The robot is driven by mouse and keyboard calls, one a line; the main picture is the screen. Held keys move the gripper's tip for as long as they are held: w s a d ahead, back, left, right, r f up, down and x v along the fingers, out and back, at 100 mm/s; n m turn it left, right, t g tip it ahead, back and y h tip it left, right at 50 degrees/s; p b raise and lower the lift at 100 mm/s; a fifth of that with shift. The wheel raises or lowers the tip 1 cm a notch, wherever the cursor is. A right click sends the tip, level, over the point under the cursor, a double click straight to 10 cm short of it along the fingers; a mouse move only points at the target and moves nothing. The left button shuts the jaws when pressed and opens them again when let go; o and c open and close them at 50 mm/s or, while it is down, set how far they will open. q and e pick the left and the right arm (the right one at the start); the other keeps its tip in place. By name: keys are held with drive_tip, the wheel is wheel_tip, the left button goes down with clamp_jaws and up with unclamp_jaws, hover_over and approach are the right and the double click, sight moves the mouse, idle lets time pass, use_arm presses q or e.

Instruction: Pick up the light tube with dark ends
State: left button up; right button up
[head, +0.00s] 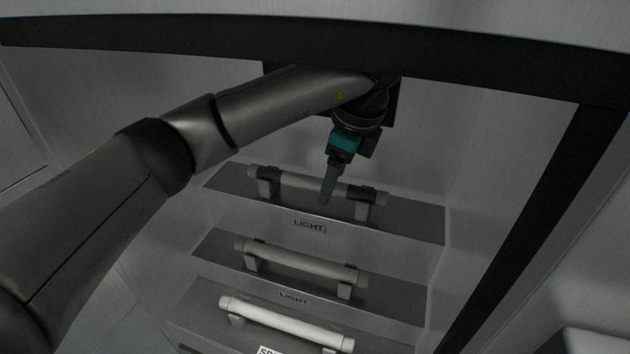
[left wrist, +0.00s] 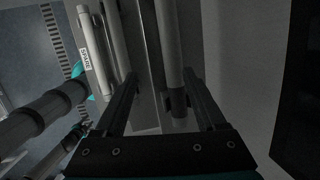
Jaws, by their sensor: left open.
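The light tube with dark ends (head: 298,181) lies across two small holders on the top shelf, above a LIGHT label. My left gripper (head: 327,196) points down at the middle of this tube and covers part of it. In the left wrist view my open left gripper (left wrist: 163,100) shows two separate dark fingers. A tube (left wrist: 172,50) runs between them, nearer the right finger, with no clear contact.
Below, a plain light tube (head: 300,261) rests on the middle step and a whiter tube (head: 285,322) on the lowest one. A dark frame beam (head: 480,73) crosses above my left arm. A dark post (head: 540,220) stands at right.

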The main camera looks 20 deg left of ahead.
sight(317, 180)
use_arm(q)
drive_tip(key=w+a, duration=0.1)
drive_tip(key=w+a+p, duration=0.1)
drive_tip(key=a, duration=0.1)
drive_tip(key=shift+r, duration=0.1)
drive_tip(key=shift+p+x, duration=0.6)
drive_tip(key=shift+x, duration=0.55)
drive_tip(key=shift+w+a+f, duration=0.1)
drive_tip(key=shift+a+f, duration=0.05)
drive_tip(key=shift+f, duration=0.35)
clamp_jaws()
